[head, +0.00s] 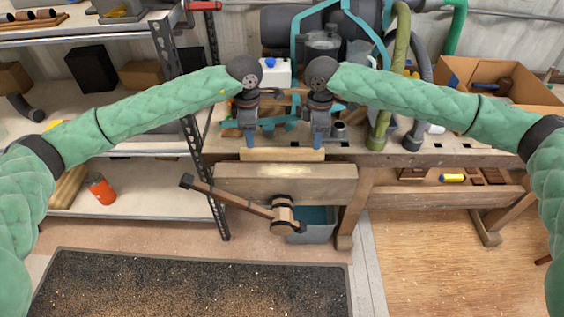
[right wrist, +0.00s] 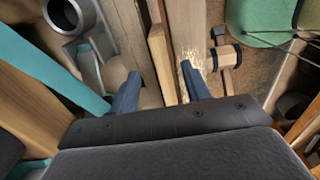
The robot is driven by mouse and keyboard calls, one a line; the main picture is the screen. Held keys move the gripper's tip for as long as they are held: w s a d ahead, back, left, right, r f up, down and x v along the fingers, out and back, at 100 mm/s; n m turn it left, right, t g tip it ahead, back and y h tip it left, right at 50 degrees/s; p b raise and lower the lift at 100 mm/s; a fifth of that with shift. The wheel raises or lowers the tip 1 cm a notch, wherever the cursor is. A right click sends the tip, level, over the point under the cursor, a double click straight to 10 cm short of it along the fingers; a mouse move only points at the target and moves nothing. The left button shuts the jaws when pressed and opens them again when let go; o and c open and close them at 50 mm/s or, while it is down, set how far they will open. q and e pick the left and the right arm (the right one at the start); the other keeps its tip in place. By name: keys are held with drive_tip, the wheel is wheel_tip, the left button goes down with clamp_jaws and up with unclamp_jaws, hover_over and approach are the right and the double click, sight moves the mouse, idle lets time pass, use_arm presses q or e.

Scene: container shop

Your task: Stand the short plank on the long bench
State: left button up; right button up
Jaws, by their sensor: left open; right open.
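The short plank (head: 283,155) is a pale wooden bar lying lengthwise along the front edge of the long bench (head: 440,158). My left gripper (head: 249,141) is open and points down at the plank's left end. My right gripper (head: 319,141) is open and points down at its right end. In the right wrist view the plank (right wrist: 161,62) lies between the spread fingers of the right gripper (right wrist: 160,90). I cannot tell whether any finger touches it.
A wooden vise jaw (head: 285,184) with a handle fronts the bench below the plank. Teal tools and a metal cylinder (head: 338,130) stand close behind the grippers. A metal shelf (head: 120,180) is at left; a cardboard box (head: 490,85) sits at back right.

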sight(253, 150)
use_arm(q)
drive_tip(key=shift+f, duration=3.45)
use_arm(e)
drive_tip(key=shift+f, duration=3.45)
use_arm(q)
clamp_jaws()
use_arm(e)
clamp_jaws()
